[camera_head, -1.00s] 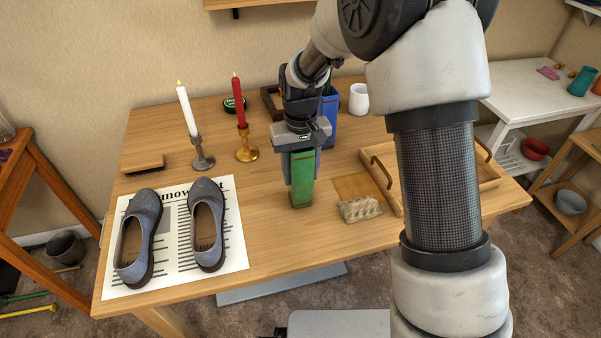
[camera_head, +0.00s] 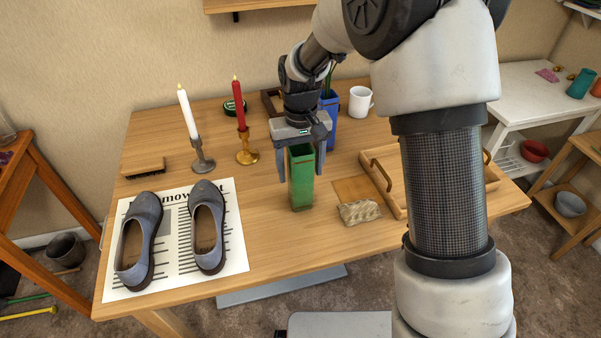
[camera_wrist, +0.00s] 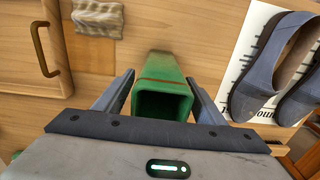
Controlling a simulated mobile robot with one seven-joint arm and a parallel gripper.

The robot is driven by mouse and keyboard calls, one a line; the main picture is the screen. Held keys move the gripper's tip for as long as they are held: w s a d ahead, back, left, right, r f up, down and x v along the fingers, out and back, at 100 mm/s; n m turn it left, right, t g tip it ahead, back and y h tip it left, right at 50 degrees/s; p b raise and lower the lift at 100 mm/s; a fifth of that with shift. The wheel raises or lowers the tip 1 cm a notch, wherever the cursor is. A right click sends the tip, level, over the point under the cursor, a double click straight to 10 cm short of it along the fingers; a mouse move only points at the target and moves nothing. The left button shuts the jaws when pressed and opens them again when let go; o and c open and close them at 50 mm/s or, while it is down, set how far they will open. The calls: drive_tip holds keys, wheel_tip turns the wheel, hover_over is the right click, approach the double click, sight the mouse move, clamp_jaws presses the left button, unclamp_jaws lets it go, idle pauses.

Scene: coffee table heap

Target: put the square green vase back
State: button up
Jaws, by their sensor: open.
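The square green vase (camera_head: 301,182) stands upright on the wooden table (camera_head: 262,262), near its middle. It is tall, with a square open mouth. In the wrist view the green vase (camera_wrist: 162,92) shows its mouth between the two fingers, with a gap on each side. My gripper (camera_head: 301,178) is open, its fingers pointing down on either side of the vase's upper part. The open gripper also shows in the wrist view (camera_wrist: 166,95). No hold on the vase is visible.
Left are grey-blue shoes (camera_head: 208,235) on a printed sheet (camera_head: 237,255), a brush (camera_head: 143,167), a white candle (camera_head: 187,112) and a red candle (camera_head: 239,103). Behind are a blue vase (camera_head: 331,120) and white mug (camera_head: 360,101). Right are a stone block (camera_head: 359,212) and wooden tray (camera_head: 398,207).

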drive_tip(key=s+d+r+t+p, duration=0.1)
drive_tip(key=s+d+r, duration=0.1)
drive_tip(key=r, duration=0.7)
drive_tip(key=s+d+r, duration=0.3)
drive_tip(key=r, duration=0.5)
drive_tip(key=s+d+r+m+t, duration=0.1)
drive_tip(key=s+d, duration=0.3)
drive_tip(key=s, duration=0.5)
drive_tip(key=s+d+r+m+t, duration=0.2)
drive_tip(key=s+d+r+t, duration=0.1)
drive_tip(key=s, duration=0.6)
drive_tip(key=shift+d+r+t, duration=0.3)
drive_tip(key=shift+d+r, duration=0.35)
drive_tip(key=shift+d, duration=0.55)
wheel_tip(320, 180, up, 14)
drive_tip(key=p, duration=1.4)
drive_tip(key=shift+r, duration=0.1)
